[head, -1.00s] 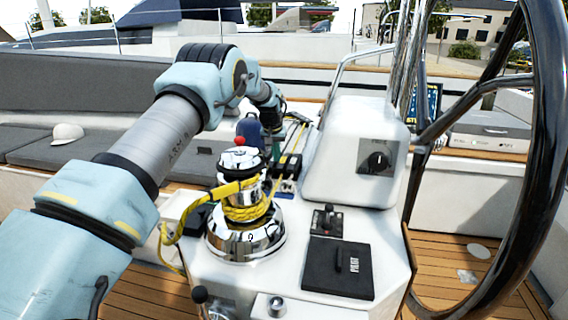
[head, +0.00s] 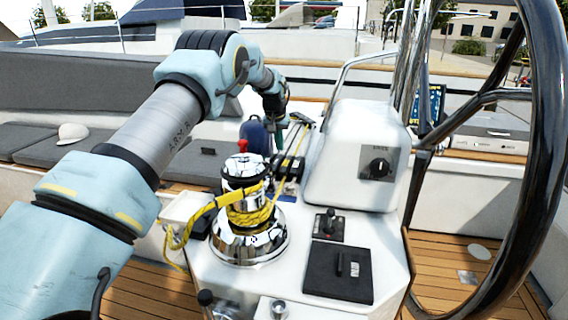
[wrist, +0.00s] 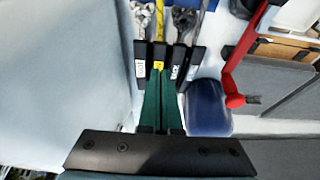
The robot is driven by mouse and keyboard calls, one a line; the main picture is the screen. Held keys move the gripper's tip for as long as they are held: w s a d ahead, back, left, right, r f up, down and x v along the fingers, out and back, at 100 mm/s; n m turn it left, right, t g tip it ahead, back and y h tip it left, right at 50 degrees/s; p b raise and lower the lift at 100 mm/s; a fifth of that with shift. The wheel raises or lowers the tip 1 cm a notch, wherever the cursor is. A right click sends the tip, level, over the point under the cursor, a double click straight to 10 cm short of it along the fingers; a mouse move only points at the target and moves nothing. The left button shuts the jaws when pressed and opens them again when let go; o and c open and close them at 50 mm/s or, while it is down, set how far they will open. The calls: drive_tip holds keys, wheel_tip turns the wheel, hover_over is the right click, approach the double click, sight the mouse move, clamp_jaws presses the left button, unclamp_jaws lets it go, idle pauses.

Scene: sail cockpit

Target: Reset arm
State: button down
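My arm reaches from the lower left of the head view over the winch and bends down beyond it. My gripper (wrist: 162,78) has two long green fingers, which lie close together in the wrist view and look shut. Their tips are beside a row of black clutch levers (wrist: 177,62) with labels, one of them yellow. I see nothing clearly held between the fingers. In the head view the gripper is small and partly hidden near the levers.
A chrome winch (head: 248,235) with yellow rope stands in front. A blue object (wrist: 207,108) and a red bar (wrist: 245,55) are right of the fingers in the wrist view. A white pod (head: 350,155) and steering wheel (head: 540,150) are to the right.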

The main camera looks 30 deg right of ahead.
drive_tip(key=s+a+r+n+y, duration=0.1)
drive_tip(key=a+r, duration=0.1)
drive_tip(key=a, duration=0.9)
drive_tip(key=s+a+r+n, duration=0.2)
drive_tip(key=a+r, duration=0.1)
drive_tip(key=a, duration=0.8)
drive_tip(key=s+a+r+n+y, duration=0.1)
drive_tip(key=a+r, duration=0.1)
drive_tip(key=a, duration=0.8)
drive_tip(key=s+a+f+n+g, duration=0.1)
drive_tip(key=s+a+n, duration=0.2)
drive_tip(key=s+a, duration=1.6)
drive_tip(key=s, duration=0.4)
drive_tip(key=shift+a+f+y, duration=0.15)
drive_tip(key=shift+a+y, duration=0.15)
drive_tip(key=shift+a, duration=0.1)
drive_tip(key=shift+s, duration=0.15)
